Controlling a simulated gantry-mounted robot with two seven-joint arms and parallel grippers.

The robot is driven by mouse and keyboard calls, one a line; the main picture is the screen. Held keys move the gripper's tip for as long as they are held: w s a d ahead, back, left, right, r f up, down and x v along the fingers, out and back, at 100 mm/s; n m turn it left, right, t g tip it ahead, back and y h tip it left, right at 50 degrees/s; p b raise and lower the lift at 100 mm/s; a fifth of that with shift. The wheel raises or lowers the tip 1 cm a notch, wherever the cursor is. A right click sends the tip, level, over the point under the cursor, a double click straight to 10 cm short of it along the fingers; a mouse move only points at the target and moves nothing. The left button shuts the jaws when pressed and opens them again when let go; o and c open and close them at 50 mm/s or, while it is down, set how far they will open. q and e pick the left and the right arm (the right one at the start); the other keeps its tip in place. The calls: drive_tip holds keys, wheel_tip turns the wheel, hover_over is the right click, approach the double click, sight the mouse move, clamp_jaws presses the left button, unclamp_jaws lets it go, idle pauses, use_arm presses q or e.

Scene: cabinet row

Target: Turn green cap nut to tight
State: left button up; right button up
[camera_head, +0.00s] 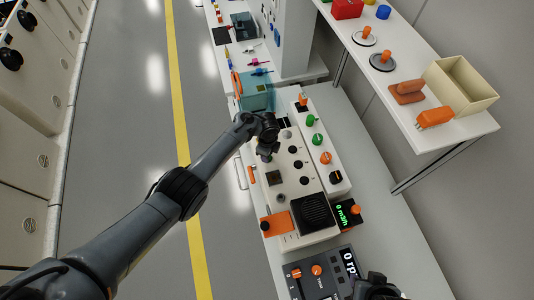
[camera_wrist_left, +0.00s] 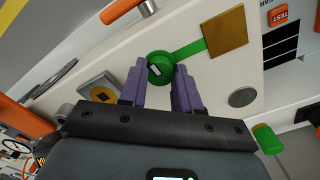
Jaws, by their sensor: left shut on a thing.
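The green cap nut (camera_wrist_left: 158,58) is round and sits on a pale panel, with a dark slot with a white mark on its face and a green stripe running from it to a brass-coloured square. My left gripper (camera_wrist_left: 161,76) has its purple fingers on both sides of the nut, shut on it. In the head view my left gripper (camera_head: 267,152) reaches down over the left part of the pale panel and mostly hides the nut. A dark part of my right gripper (camera_head: 378,288) shows at the bottom edge; its fingers are unclear.
The panel (camera_head: 291,205) carries several black knobs and a dark grille. A shelf (camera_head: 458,130) with a bin overhangs on the right.

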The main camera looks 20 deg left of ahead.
use_arm(q)
drive_tip(key=shift+m, duration=0.4)
drive_tip(key=shift+r, duration=0.1)
drive_tip(key=o, duration=1.1)
drive_tip(key=shift+c, duration=0.2)
wheel_tip(320, 180, up, 11)
drive_tip(key=p, duration=0.4)
drive_tip(key=shift+f, duration=0.2)
